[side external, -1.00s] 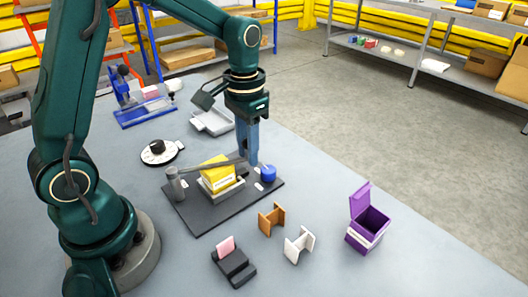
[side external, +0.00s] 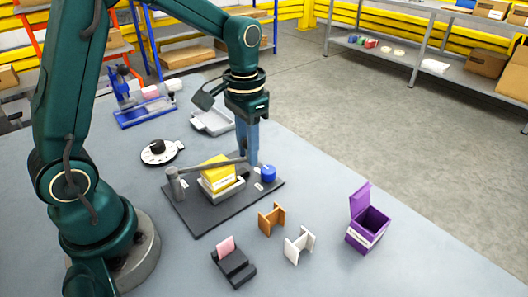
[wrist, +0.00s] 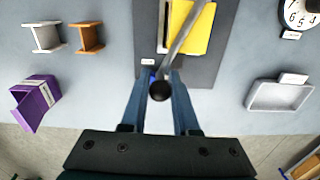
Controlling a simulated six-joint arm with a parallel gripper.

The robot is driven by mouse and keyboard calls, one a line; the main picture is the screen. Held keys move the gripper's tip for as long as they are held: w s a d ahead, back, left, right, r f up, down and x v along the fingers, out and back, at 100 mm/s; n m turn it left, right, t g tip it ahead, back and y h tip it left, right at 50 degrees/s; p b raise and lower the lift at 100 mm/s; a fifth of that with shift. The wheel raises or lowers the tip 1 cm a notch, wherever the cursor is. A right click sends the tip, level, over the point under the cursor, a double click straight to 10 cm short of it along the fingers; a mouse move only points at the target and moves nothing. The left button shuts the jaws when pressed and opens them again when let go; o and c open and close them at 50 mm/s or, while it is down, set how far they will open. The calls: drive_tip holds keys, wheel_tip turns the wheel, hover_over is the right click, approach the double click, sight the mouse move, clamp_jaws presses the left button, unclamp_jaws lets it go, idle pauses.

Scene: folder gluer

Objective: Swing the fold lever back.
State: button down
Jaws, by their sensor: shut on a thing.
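The fold lever (side external: 212,165) is a grey bar running from an upright grey post (side external: 174,184) across the top of a yellow carton (side external: 217,175). The carton sits in a light grey holder on a dark base plate (side external: 205,221). In the wrist view the lever (wrist: 189,37) slants over the yellow carton (wrist: 194,35) and ends in a dark round knob (wrist: 160,91). My gripper (side external: 249,162) points down at the lever's free end. In the wrist view its fingers (wrist: 160,78) lie either side of the knob end, shut on the lever.
A blue cylinder (side external: 268,173) stands on the plate just right of my gripper. Orange (side external: 271,218) and white (side external: 299,244) pieces, a purple open box (side external: 367,230) and a black stand (side external: 235,268) are in front. A grey tray (side external: 212,122) and round dial (side external: 161,153) lie behind.

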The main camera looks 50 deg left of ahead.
drive_tip(key=shift+w+a, duration=0.1)
idle(0.6)
drive_tip(key=shift+w+a+n, duration=0.25)
drive_tip(key=shift+a+n, duration=0.35)
drive_tip(key=shift+a, duration=0.05)
drive_tip(key=a+n, duration=0.2)
drive_tip(key=a, duration=0.1)
drive_tip(key=a+n, duration=0.2)
drive_tip(key=shift+w+a, duration=0.25)
drive_tip(key=shift+w, duration=0.05)
drive_tip(key=s+a+n, duration=0.2)
drive_tip(key=a+n, duration=0.4)
drive_tip(key=a, duration=0.1)
drive_tip(key=shift+s+a+n, duration=0.3)
drive_tip(key=shift+s+a, duration=0.05)
drive_tip(key=shift+s, duration=0.05)
drive_tip(key=c, duration=0.7)
unclamp_jaws()
